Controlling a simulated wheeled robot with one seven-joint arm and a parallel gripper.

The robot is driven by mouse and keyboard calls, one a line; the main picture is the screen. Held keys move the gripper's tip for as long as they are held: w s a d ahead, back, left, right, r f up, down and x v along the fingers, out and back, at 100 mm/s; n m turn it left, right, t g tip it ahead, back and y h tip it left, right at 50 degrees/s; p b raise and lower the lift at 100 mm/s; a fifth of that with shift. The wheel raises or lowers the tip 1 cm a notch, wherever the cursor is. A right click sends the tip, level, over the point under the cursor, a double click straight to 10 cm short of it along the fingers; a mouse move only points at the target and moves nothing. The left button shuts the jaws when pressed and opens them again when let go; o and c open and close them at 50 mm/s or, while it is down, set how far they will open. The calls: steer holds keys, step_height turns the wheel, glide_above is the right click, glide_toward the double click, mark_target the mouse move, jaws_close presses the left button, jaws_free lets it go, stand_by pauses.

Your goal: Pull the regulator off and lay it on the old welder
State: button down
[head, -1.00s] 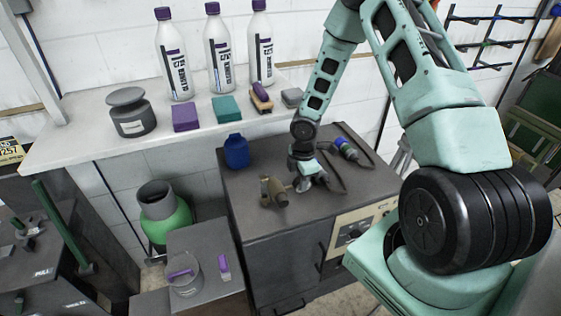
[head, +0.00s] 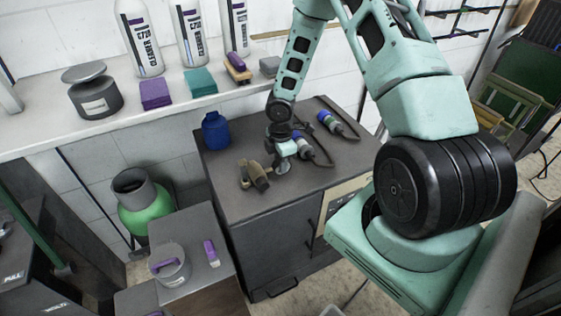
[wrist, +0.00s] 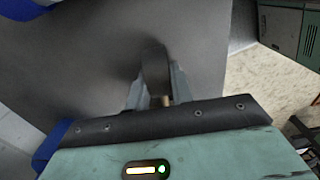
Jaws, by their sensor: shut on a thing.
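The regulator (head: 257,178) is a brown, brass-toned piece at the left of my gripper (head: 273,172) in the head view. My gripper is shut on it, low over the top of the old welder (head: 225,200). I cannot tell whether the regulator touches that top. In the wrist view, a dark, blurred part of the regulator (wrist: 155,72) shows between the fingers of my gripper (wrist: 156,88), with a small brass stub below it. The welder is a dark grey box with a beige control panel.
A green gas cylinder (head: 146,212) with an open grey collar stands left of the welder. A blue jar (head: 215,130) and cables with blue connectors (head: 330,121) occupy the welder's top. A shelf (head: 120,118) with bottles and blocks runs behind. The welder's front top is clear.

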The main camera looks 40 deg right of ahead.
steer(key=shift+f, duration=0.45)
steer(key=c, duration=1.1)
jaws_free()
steer(key=shift+c, duration=0.2)
step_height(320, 180, up, 12)
steer(key=b, duration=0.1)
